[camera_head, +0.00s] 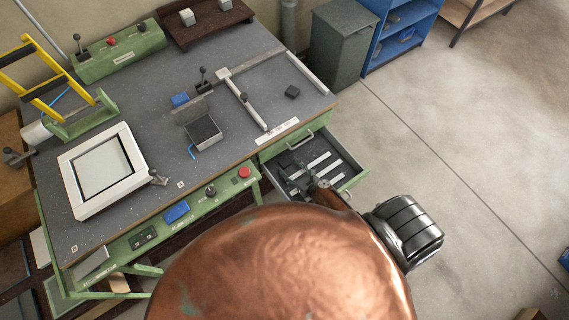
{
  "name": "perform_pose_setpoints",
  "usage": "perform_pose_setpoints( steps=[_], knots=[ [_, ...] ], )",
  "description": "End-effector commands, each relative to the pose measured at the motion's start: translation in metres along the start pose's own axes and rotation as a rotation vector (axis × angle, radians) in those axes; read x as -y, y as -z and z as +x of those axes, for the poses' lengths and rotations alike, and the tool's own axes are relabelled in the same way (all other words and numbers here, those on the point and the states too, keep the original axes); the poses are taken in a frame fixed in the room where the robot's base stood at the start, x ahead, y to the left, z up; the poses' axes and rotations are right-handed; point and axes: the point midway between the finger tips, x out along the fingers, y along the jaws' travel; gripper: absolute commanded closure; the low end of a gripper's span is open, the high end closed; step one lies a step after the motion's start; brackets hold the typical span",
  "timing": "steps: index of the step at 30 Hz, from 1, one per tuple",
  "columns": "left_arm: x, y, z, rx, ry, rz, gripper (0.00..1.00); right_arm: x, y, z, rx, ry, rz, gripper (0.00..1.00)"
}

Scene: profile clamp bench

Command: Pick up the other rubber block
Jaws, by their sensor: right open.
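My right gripper (291,181) is small and partly hidden in this view. It is over or in the open drawer (350,182), well apart from the dark block; its exact height is unclear. It is open, and I see nothing held in it. A second rubber block cannot be made out clearly. My left gripper is not in view.
The drawer holds light strips (318,162) and dark items. On the bench (150,125) are a clamp rail (243,98), a grey open box (203,133), a blue block (180,99) and a white-framed panel (102,170). Bare floor lies to the right.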

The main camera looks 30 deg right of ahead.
Motion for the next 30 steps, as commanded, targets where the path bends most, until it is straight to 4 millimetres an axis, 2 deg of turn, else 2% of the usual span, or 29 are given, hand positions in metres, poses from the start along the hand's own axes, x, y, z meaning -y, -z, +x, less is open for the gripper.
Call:
perform_pose_setpoints(
  steps=[1, 5, 14, 30],
  knots=[
    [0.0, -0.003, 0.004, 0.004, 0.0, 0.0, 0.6, 0.0, 0.001, 0.01, 0.001, -0.001, -0.001, 0.44],
    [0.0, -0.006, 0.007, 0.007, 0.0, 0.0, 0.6, 0.0, 0.001, 0.023, 0.0, 0.0, -0.001, 0.44],
    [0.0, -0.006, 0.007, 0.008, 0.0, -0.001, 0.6, 0.0, 0.001, 0.026, -0.001, 0.0, 0.0, 0.44],
    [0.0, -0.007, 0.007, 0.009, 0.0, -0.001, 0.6, 0.0, 0.001, 0.026, -0.001, 0.0, 0.0, 0.81]
  ],
)
